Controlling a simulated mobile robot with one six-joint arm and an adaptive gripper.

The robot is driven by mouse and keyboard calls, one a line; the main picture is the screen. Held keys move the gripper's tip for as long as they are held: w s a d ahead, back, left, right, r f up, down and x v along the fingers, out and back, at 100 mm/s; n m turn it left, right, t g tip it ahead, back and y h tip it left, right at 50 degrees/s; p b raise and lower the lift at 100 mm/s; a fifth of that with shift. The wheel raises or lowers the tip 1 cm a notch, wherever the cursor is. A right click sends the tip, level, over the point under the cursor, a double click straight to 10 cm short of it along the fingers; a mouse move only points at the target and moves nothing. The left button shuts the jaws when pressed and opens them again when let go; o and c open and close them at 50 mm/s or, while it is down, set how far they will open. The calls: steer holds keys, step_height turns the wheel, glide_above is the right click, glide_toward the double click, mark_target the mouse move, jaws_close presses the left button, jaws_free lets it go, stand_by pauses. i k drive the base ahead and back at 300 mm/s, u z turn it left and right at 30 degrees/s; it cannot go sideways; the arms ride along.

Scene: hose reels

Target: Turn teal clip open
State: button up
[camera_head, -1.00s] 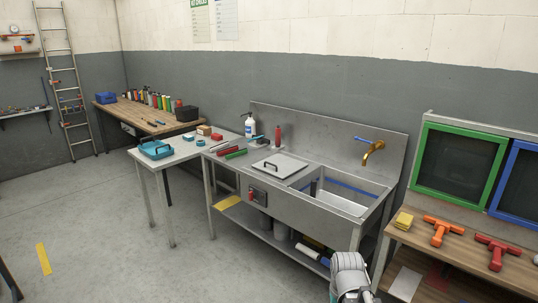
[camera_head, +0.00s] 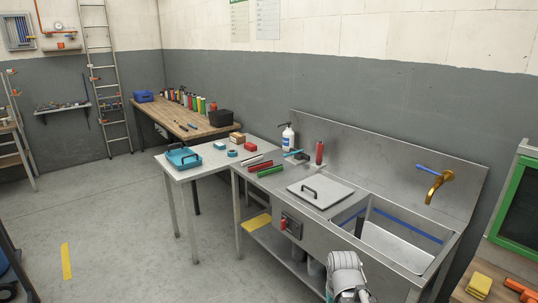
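I cannot make out a teal clip for certain. A small teal-blue piece (camera_head: 293,153) lies by the white pump bottle (camera_head: 288,138) at the sink's back left; it is too small to identify. A teal tray with a handle (camera_head: 183,158) and a teal roll (camera_head: 232,153) are on the pale table. Part of my own arm (camera_head: 346,272) shows at the bottom edge, in front of the sink. My gripper's fingers do not show.
A steel sink bench (camera_head: 335,240) with a lid (camera_head: 320,193) and a brass tap (camera_head: 438,187) fills the right middle. A pale table (camera_head: 205,170) adjoins it. A wooden workbench (camera_head: 190,124) and a ladder (camera_head: 103,90) stand behind.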

mark_target(291, 153)
steer(key=u, duration=0.15)
steer(key=i, duration=1.2)
steer(key=u, duration=0.2)
